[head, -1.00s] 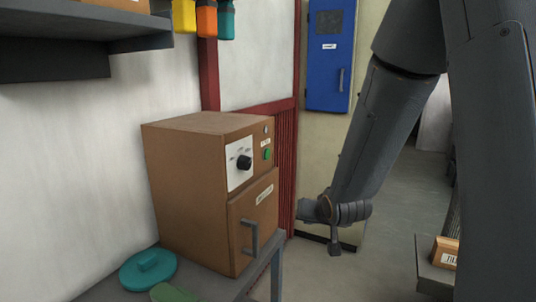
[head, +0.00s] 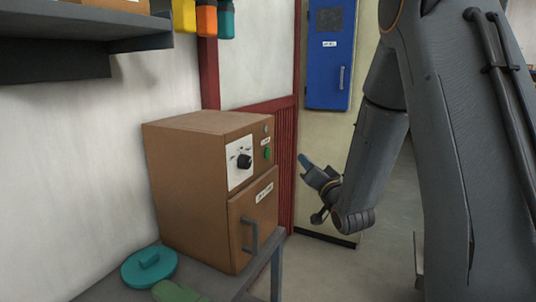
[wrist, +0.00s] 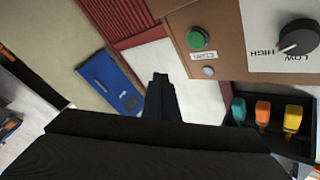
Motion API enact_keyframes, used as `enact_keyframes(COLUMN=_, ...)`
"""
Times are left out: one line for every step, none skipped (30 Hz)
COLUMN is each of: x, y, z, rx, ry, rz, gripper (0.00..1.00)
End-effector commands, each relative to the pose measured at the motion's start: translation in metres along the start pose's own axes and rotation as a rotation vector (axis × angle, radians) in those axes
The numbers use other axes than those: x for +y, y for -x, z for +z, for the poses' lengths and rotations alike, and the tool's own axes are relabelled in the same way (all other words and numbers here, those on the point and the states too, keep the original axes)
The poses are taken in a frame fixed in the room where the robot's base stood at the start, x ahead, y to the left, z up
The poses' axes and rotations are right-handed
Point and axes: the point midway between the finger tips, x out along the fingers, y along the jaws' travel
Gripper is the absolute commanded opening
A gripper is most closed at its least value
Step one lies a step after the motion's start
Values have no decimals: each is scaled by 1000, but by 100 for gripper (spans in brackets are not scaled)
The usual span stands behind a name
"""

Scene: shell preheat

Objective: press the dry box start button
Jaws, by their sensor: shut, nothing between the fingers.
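The dry box is a brown box (head: 185,190) on a grey bench at the left in the head view. Its front has a white dial panel with a black knob (head: 244,161), a green button (head: 267,153) and a door with a grey handle (head: 251,236). The wrist view shows the green button (wrist: 197,39) upper right, above a small label. My gripper (head: 303,157) is shut and empty, to the right of the box front and apart from it. In the wrist view its closed fingers (wrist: 160,80) point below and left of the button.
A teal lid (head: 149,268) and a green item (head: 175,292) lie on the bench before the box. A dark shelf (head: 90,35) juts from the wall at upper left. A blue cabinet (head: 327,60) hangs behind. Open floor lies right of the bench.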

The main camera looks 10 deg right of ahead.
Motion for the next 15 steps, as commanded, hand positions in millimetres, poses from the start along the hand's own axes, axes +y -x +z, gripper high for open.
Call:
enact_keyframes(x=-1, y=-1, z=1, rx=0, ry=0, rz=-1, gripper=0)
enact_keyframes(x=-2, y=-2, z=1, rx=0, ry=0, rz=-1, gripper=0)
enact_keyframes(x=-3, y=-3, z=2, rx=-1, ry=0, rz=-1, gripper=0)
enact_keyframes(x=-4, y=-4, z=4, rx=-1, ry=0, rz=-1, gripper=0)
enact_keyframes(x=-5, y=-6, z=5, rx=-1, ry=0, rz=-1, gripper=0)
enact_keyframes(x=-7, y=-9, z=7, rx=-2, ry=1, rz=-1, gripper=0)
enact_keyframes(x=-9, y=-11, z=9, rx=-2, ry=1, rz=-1, gripper=0)
enact_keyframes(x=-11, y=-14, z=11, rx=-3, ry=1, rz=-2, gripper=0)
enact_keyframes(x=-14, y=-17, z=14, rx=-2, ry=1, rz=-2, gripper=0)
enact_keyframes(x=-15, y=-20, z=15, rx=-2, ry=1, rz=-2, gripper=0)
enact_keyframes(x=-18, y=-23, z=17, rx=-2, ry=1, rz=-3, gripper=0)
enact_keyframes(x=-21, y=-27, z=20, rx=-2, ry=1, rz=-2, gripper=0)
enact_keyframes(x=-23, y=-30, z=22, rx=-2, ry=1, rz=-2, gripper=0)
enact_keyframes(x=-24, y=-32, z=24, rx=-2, ry=1, rz=-2, gripper=0)
enact_keyframes(x=-27, y=-36, z=27, rx=-2, ry=1, rz=-2, gripper=0)
